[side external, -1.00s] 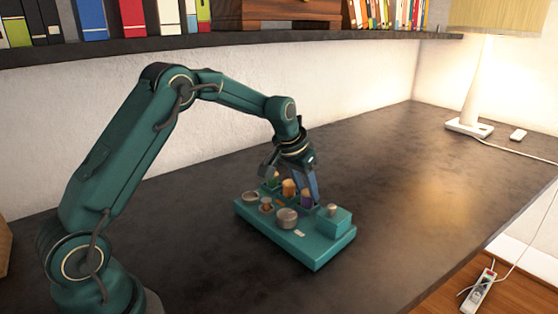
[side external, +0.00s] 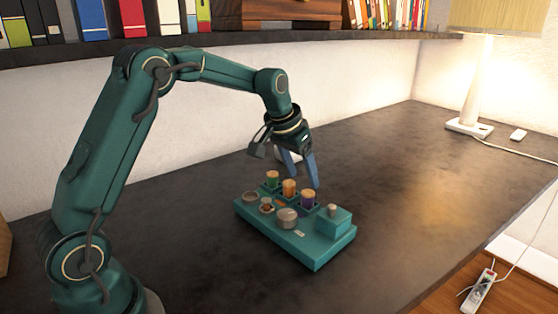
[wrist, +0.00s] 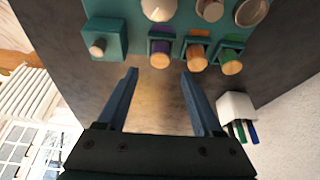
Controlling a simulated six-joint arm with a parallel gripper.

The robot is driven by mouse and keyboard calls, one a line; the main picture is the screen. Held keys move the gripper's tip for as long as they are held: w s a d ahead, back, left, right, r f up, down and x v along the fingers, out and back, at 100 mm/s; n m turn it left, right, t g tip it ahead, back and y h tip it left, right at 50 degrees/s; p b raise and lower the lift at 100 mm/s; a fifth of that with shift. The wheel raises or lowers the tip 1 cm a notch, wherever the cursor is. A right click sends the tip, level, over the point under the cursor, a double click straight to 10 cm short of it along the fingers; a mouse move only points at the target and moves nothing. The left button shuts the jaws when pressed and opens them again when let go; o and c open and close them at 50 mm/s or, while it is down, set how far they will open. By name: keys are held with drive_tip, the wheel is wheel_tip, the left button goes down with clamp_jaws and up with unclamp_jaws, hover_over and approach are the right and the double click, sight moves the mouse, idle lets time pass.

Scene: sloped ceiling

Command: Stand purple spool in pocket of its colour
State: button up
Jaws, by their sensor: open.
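My gripper (side external: 304,186) is open and empty, above and behind the tray. In the wrist view its two blue fingers (wrist: 158,72) are apart, with nothing between them and the purple spool just beyond their tips.
The tray also bears a raised teal block with a knob (side external: 333,220), a round metal pot (side external: 287,218) and smaller round pieces. A white holder with pens (wrist: 236,108) stands behind the tray near the wall.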

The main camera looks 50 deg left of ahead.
drive_tip(key=v, duration=0.6)
drive_tip(key=s+d+r, duration=0.3)
drive_tip(key=s+d, duration=0.3)
drive_tip(key=s, duration=0.6)
drive_tip(key=s+d+f+m+t, duration=0.1)
drive_tip(key=s+f, duration=0.3)
drive_tip(key=s, duration=0.6)
drive_tip(key=shift+s+d+f, duration=0.3)
drive_tip(key=shift+s+d, duration=0.1)
drive_tip(key=shift+d, duration=0.35)
